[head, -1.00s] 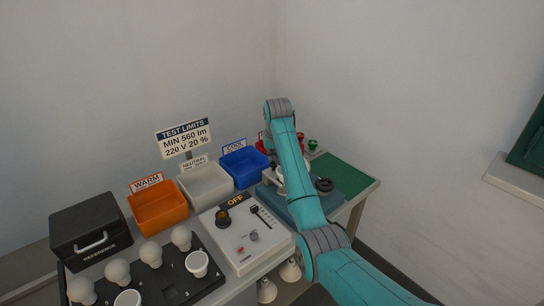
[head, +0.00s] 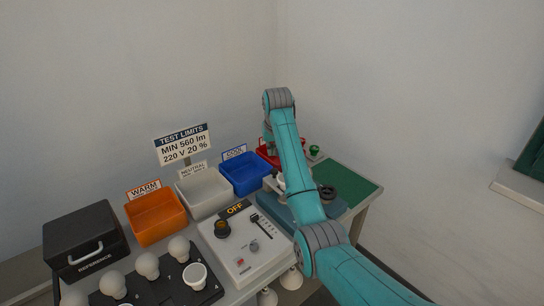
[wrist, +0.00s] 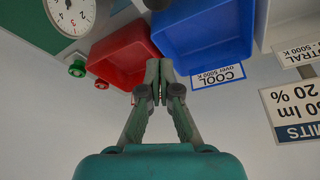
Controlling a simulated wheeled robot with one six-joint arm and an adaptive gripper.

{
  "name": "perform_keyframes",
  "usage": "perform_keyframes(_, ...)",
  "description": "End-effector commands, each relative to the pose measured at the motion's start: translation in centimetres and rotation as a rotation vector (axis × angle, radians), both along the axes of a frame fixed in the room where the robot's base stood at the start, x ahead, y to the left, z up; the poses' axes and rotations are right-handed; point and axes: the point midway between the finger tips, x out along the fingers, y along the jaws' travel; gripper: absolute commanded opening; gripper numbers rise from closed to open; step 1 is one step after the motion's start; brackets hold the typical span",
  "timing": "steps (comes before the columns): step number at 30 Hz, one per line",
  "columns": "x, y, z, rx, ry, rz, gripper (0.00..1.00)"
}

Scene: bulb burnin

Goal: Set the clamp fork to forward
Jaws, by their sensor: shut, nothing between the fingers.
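My gripper (wrist: 158,68) is shut and empty in the wrist view, with its fingertips together in front of the red and blue bins. In the head view it is mostly hidden by my own arm. A blue-grey fixture (head: 300,212) stands on the bench behind and under my arm. A dark ring (head: 327,191) sits on its right side, and a pale part (head: 279,184) shows left of my arm. I cannot make out the clamp fork or its setting; my arm covers the middle of the fixture.
A control panel (head: 232,264) with a sign reading OFF is left of the fixture. Orange (head: 158,222), white (head: 206,201), blue (head: 243,176) and red (wrist: 119,58) bins line the back. A green mat (head: 348,180) is at right. A dial (wrist: 72,16) shows in the wrist view.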

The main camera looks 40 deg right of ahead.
Motion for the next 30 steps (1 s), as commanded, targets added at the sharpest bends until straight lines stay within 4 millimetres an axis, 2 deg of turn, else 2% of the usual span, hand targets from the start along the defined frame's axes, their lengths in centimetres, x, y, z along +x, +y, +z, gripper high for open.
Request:
perform_keyframes(6,-1.2,0.5,3.6,0.0,-0.001,0.0,0.0)
perform_keyframes(12,-1.9,0.8,5.7,0.0,0.0,0.0,0.0)
perform_keyframes(30,-2.1,0.9,6.1,0.0,0.001,0.0,0.0)
